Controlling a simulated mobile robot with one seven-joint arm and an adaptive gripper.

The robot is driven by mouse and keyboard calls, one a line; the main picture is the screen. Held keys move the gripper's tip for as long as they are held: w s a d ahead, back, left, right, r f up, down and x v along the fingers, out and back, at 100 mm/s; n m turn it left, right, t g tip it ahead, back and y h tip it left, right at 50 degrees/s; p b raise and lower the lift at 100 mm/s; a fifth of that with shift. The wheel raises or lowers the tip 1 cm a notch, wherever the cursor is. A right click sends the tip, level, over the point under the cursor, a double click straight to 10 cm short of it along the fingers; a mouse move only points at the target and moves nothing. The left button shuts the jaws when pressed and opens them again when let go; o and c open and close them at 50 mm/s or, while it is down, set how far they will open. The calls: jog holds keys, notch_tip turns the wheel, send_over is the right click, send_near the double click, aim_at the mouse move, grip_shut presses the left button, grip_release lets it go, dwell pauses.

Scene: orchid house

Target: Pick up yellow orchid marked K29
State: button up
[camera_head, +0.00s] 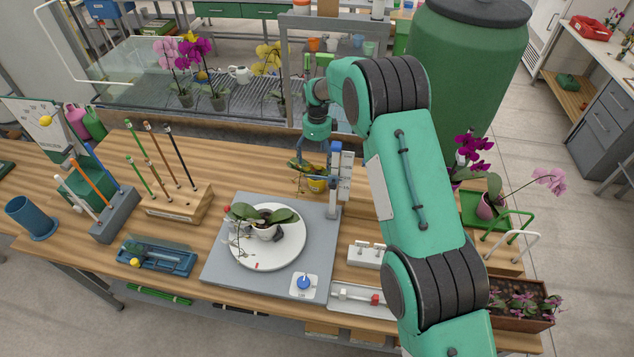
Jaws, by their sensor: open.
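My gripper (313,160) points down near the back edge of the wooden bench, its fingers small and partly lost against the plant below. It is open. A small plant in a yellow pot (315,185) stands right under it, beside the blue and grey upright post; I cannot tell whether the fingers touch it. A yellow-flowered orchid (268,58) stands farther back in the glass-sided case, well away from my gripper. No K29 mark is readable on either plant.
A white turntable (290,250) on a grey base bears a potted plant (262,228). A wooden rack (178,204) of upright sticks and a blue cup (30,217) stand left. Pink orchids (190,62) stand in the case. A green barrel (465,75) stands behind my arm.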

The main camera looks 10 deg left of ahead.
send_over(317, 174)
jog(key=s, duration=0.1)
jog(key=shift+d+f, duration=0.1)
jog(key=shift+f, duration=2.45)
jog(key=shift+f, duration=2.6)
jog(key=c, duration=1.6)
